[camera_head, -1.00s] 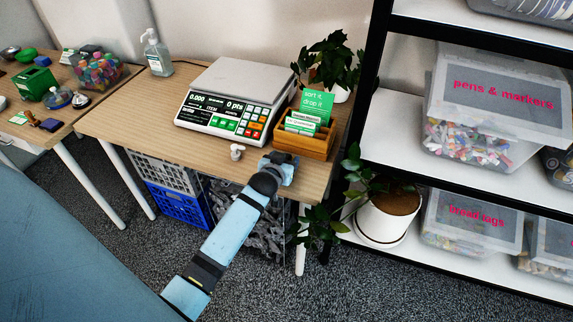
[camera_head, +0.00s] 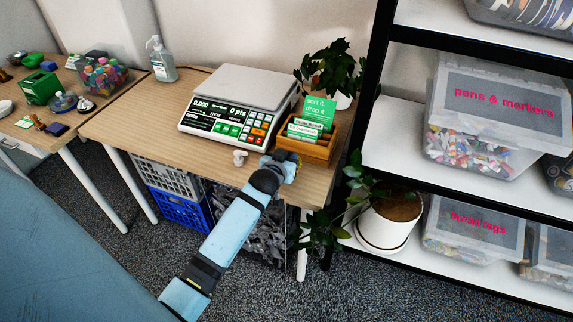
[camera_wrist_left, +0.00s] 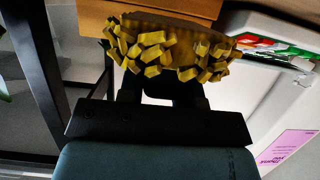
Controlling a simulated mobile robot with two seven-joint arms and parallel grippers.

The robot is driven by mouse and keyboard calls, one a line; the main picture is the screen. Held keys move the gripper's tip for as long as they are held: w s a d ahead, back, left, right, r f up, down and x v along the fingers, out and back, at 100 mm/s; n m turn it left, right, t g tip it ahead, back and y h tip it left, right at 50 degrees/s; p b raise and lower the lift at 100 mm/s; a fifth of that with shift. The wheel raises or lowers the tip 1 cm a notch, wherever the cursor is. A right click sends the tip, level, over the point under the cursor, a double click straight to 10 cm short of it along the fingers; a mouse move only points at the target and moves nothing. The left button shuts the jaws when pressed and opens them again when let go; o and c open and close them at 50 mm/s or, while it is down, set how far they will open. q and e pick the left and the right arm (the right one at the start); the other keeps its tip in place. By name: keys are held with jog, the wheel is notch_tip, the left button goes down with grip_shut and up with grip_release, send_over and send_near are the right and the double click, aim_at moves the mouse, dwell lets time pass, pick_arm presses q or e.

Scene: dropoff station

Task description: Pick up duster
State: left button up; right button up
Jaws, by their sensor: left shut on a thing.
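The duster (camera_wrist_left: 170,48), a yellow pad with chunky soft tufts, fills the top middle of the left wrist view. My left gripper (camera_wrist_left: 160,88) is shut on it; the finger tips are partly hidden by the duster. In the head view my left gripper (camera_head: 281,163) is at the table's front edge, just in front of the wooden card box (camera_head: 318,153). The duster is mostly hidden behind the gripper there. My right gripper is not in view.
A white scale (camera_head: 240,88) stands left of the card box on the wooden table (camera_head: 130,113). A small white figure (camera_head: 240,157) sits near the front edge. A potted plant (camera_head: 390,225) and a black-framed shelf (camera_head: 450,182) stand to the right.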

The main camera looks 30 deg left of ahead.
pick_arm(q)
notch_tip(320, 180, up, 16)
jog(key=p, duration=0.2)
jog(key=shift+r, duration=0.2)
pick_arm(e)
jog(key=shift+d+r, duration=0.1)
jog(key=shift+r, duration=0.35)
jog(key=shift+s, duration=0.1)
pick_arm(q)
jog(key=o, duration=0.4)
jog(key=shift+c, duration=1.2)
jog(key=s+d+r+m+h+p, duration=0.2)
jog(key=s+d+r+h+p, duration=0.1)
jog(key=s+d+r+p, duration=0.9)
jog(key=p, duration=0.3)
jog(key=shift+d+r+m+p, duration=0.2)
jog(key=shift+d+m+p, duration=0.1)
jog(key=shift+d+p, duration=0.05)
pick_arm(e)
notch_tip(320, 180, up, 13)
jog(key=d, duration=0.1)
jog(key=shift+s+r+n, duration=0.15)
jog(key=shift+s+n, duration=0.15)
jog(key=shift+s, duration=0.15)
